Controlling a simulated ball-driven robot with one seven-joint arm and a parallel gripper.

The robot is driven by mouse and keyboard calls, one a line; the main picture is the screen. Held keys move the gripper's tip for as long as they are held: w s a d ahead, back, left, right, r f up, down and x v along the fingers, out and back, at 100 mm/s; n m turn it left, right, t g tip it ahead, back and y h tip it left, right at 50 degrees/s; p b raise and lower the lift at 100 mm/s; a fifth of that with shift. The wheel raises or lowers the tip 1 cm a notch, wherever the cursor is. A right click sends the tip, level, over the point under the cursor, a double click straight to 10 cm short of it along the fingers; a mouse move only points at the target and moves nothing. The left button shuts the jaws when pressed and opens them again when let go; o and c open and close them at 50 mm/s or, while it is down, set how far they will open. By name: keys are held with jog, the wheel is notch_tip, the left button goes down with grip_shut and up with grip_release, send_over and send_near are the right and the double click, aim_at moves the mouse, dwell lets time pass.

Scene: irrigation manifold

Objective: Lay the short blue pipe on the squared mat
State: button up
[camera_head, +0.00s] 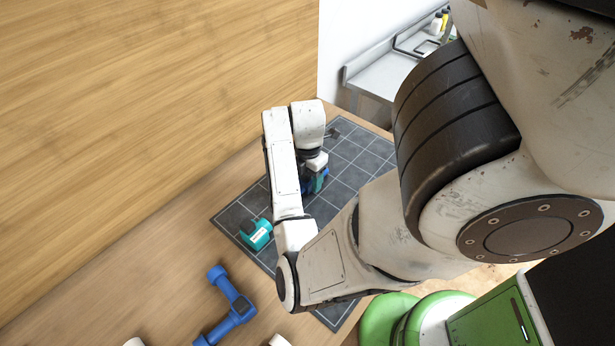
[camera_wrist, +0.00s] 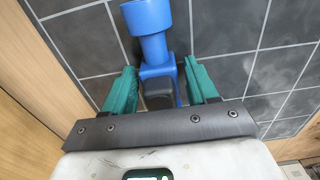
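The squared mat (camera_head: 352,150) is dark grey with pale grid lines and lies on the wooden table; it fills much of the wrist view (camera_wrist: 230,35). My gripper (camera_head: 316,182) is low over the mat. In the wrist view its two teal fingers (camera_wrist: 160,82) are apart, with a blue pipe piece (camera_wrist: 153,42) in line with the gap and narrow gaps at its sides. The piece has a wider end and appears to rest on the mat. In the head view it is mostly hidden by my gripper. A dark grey part shows between the fingers.
A teal fitting (camera_head: 256,234) with a white label sits at the mat's left edge. A wooden wall rises behind the table.

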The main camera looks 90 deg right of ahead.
jog(key=shift+o, duration=1)
jog(key=shift+r, duration=0.1)
notch_tip(320, 180, up, 8)
jog(key=p, duration=0.3)
jog(key=shift+w+f, duration=0.1)
jog(key=shift+f, duration=0.1)
jog(key=shift+r, duration=2.25)
